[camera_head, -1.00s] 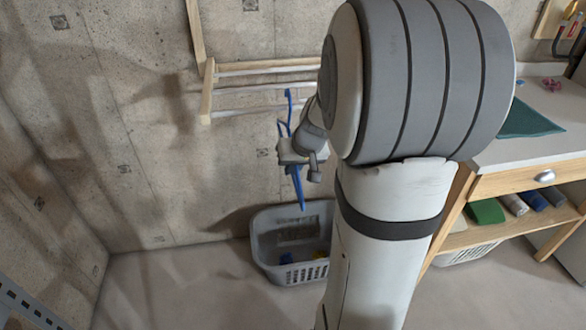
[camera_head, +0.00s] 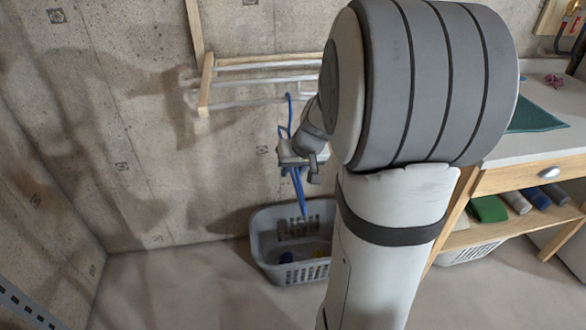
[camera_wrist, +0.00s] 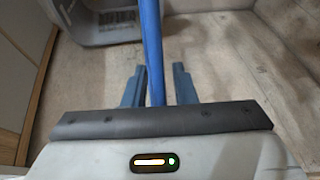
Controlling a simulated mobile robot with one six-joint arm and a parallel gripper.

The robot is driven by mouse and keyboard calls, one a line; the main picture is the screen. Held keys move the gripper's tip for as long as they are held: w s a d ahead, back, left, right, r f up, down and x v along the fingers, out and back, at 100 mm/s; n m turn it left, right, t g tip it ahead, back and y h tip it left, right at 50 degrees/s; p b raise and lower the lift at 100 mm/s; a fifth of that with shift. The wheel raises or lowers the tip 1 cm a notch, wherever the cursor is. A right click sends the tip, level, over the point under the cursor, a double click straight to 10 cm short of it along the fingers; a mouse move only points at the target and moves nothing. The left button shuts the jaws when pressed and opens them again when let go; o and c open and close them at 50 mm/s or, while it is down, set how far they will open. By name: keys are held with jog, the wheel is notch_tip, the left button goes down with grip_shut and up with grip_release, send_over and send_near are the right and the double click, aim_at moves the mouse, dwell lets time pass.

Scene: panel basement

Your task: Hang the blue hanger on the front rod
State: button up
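The blue hanger (camera_head: 299,190) is upright, with its hook top at the height of the front rod (camera_head: 245,103) of the wooden wall rack. The hook looks to be over that rod, but I cannot tell for sure from this angle. My gripper (camera_head: 303,158) is at the hanger's upper part, below the rod. In the wrist view the blue hanger (camera_wrist: 152,45) shows as one bar running between the fingers of my gripper (camera_wrist: 158,85). The fingers stand apart, with a narrow gap on the bar's right side. My arm hides the right part of the rod.
A grey laundry basket (camera_head: 262,250) with blue and yellow items stands on the floor below the hanger. A workbench (camera_head: 535,147) with a green cloth (camera_head: 537,117) and lower shelf stands at the right. The concrete wall is close behind the rack. Floor at the left is clear.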

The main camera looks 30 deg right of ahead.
jog(key=shift+o, duration=0.8)
jog(key=a+p+v, duration=0.1)
jog(key=v, duration=0.7)
jog(key=s+a+r+n+g+p, duration=0.1)
jog(key=s+a+r+p, duration=0.3)
jog(key=s+a+p, duration=0.1)
jog(key=s+a+r+n+g+p, duration=0.1)
jog(key=s+a+r+p, duration=0.2)
jog(key=s+a+p, duration=0.2)
jog(key=s+a, duration=0.3)
jog(key=s, duration=0.1)
jog(key=shift+s+r+n+h, duration=0.3)
jog(key=shift+r+h, duration=0.1)
